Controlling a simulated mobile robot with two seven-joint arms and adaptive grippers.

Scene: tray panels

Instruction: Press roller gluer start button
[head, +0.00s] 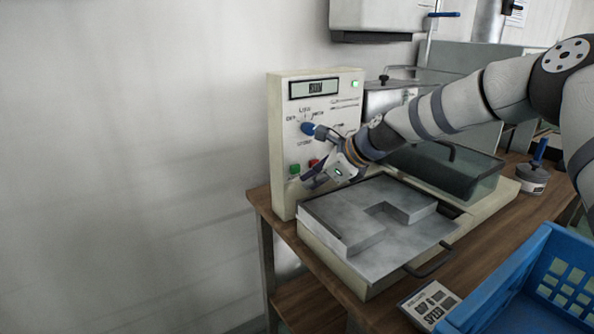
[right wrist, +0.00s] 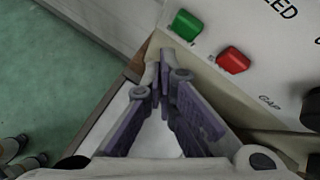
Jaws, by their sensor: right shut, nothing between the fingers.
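The roller gluer's cream control panel (head: 280,125) stands upright on the wooden bench, with a display, a blue knob (head: 308,128) and two push buttons low on its face. The green button (head: 294,169) is at the left and the red button (head: 314,163) is at its right. My right gripper (head: 306,182) is shut and empty, its fingertips low in front of the panel near the green button. In the right wrist view, the green button (right wrist: 186,25) and red button (right wrist: 233,60) lie above and right of the closed fingertips (right wrist: 164,68). Contact is not visible. My left gripper is out of view.
A grey metal tray (head: 340,205) with a notched block sits in front of the panel, below my right arm. A blue crate (head: 540,260) is at the lower right, and a small labelled card (head: 430,300) lies beside it. Free space is left of the bench.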

